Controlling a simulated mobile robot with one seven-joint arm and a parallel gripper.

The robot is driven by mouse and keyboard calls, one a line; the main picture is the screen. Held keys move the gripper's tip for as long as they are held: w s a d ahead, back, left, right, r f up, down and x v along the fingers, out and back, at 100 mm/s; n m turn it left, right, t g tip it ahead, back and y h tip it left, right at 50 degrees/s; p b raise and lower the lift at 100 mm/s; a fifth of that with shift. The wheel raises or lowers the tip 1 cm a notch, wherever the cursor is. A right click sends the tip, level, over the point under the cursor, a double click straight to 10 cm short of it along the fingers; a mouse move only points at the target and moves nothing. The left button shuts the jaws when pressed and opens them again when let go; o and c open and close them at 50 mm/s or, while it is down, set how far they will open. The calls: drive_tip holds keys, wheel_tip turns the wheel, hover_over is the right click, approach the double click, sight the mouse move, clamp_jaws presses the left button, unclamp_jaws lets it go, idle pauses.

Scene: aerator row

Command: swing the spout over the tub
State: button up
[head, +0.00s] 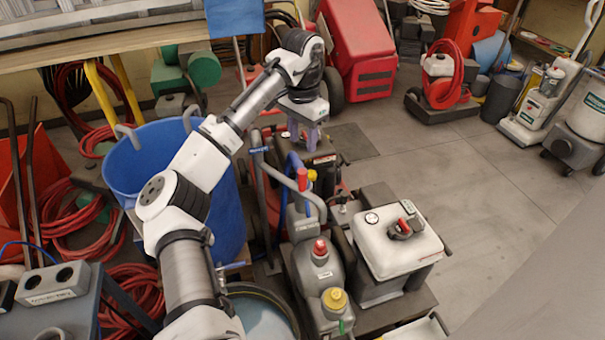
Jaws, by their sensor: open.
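The blue tub (152,152) stands left of centre, with pale handles at its rim. My arm crosses in front of it and hides part of its side.
A grey machine with red and yellow caps (318,262) and a white-topped tank (396,240) stand in front. A red cabinet (358,50) is behind my gripper. Red hoses (65,225) lie at left. Grey floor (480,190) is clear at right.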

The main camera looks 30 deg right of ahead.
sight(303, 178)
wheel_tip(303, 178, down, 14)
drive_tip(key=shift+r+p, duration=0.15)
drive_tip(key=shift+p, duration=1.1)
clamp_jaws()
